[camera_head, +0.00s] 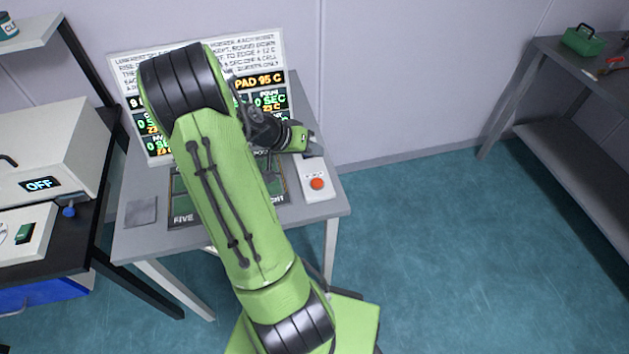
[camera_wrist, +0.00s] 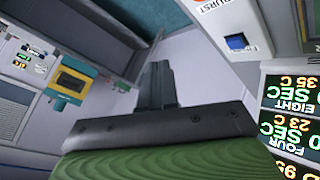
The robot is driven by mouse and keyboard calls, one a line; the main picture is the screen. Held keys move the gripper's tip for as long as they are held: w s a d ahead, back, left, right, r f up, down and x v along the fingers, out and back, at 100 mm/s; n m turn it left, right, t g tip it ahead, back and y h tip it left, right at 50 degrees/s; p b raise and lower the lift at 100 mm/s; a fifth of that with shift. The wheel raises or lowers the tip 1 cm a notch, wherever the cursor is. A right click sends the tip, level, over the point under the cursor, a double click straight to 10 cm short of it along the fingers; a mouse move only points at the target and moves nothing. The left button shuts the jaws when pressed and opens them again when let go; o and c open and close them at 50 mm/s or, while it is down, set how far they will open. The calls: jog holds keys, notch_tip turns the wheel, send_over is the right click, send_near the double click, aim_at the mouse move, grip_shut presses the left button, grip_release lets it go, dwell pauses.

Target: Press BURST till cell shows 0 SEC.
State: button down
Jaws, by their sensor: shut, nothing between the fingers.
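A white control box (camera_head: 317,184) with a round orange-red button lies at the right side of the grey table. The display board (camera_head: 270,100) stands at the back, partly hidden by my arm. Visible cells read 0 SEC, and PAD reads 95 C. In the wrist view, cells EIGHT and FOUR (camera_wrist: 289,128) show SEC, with 35 C and 23 C.
A dark mat (camera_head: 185,213) lies under my arm, with a grey square pad (camera_head: 141,211) left of it. A white machine reading OFF (camera_head: 40,184) stands on the left bench. A shelf with a green box (camera_head: 584,41) is far right. Floor between is clear.

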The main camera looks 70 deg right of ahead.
aim_at(314, 182)
jog(key=shift+f+b, duration=3.4)
jog(key=shift+f, duration=1)
jog(key=shift+f, duration=0.1)
jog(key=shift+f+b, duration=0.3)
jog(key=shift+b, duration=0.2)
jog(key=shift+a+f+b, duration=0.1)
jog(key=shift+f+b, duration=0.55)
jog(key=shift+f, duration=0.05)
jog(key=shift+r, duration=0.15)
jog(key=shift+r+p, duration=0.65)
jog(key=shift+r, duration=0.25)
notch_tip(314, 182, up, 5)
jog(key=p, duration=0.3)
jog(key=shift+r+p, duration=0.1)
jog(key=shift+p, duration=0.3)
